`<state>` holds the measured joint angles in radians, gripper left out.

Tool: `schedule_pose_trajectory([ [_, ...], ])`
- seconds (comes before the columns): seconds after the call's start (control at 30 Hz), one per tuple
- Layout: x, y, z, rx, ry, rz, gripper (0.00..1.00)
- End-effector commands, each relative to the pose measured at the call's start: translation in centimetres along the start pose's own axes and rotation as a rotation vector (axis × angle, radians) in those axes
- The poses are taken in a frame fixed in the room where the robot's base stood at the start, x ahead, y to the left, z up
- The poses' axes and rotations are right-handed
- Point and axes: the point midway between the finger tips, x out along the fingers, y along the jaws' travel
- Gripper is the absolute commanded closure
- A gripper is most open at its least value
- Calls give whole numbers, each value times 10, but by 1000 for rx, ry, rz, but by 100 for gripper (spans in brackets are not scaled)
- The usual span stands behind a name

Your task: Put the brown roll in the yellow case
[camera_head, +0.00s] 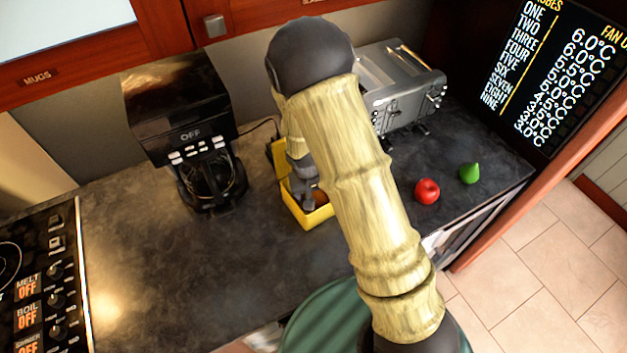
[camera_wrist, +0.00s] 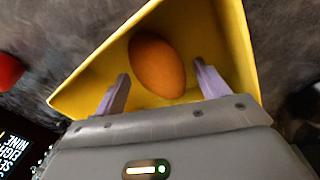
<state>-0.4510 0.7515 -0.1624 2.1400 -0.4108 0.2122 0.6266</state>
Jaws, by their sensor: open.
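The yellow case (camera_head: 309,216) is an open box on the dark counter, partly hidden behind my arm in the head view. Its yellow wall (camera_wrist: 97,72) surrounds the scene in the wrist view. The brown roll (camera_wrist: 157,66), orange-brown and oval, lies inside the case. A small part of the roll (camera_head: 320,197) shows in the head view. My gripper (camera_wrist: 160,88) is open, with its two fingers apart on either side of the roll's near end. In the head view my gripper (camera_head: 305,196) reaches down into the case. Whether the fingers touch the roll cannot be told.
A coffee maker (camera_head: 183,120) stands left of the case. A grey toaster (camera_head: 405,90) stands behind right. A red apple (camera_head: 427,191) and a green pear (camera_head: 470,173) sit on the right. The counter (camera_head: 190,265) is clear at front left, beside the stove (camera_head: 45,285).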

Motion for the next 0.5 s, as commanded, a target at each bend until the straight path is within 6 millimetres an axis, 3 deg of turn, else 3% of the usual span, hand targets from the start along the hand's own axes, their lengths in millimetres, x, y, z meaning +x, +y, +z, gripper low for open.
schedule_pose_trajectory([
  [0.5, -70, 0, -1, 2, 6, -2, 26],
])
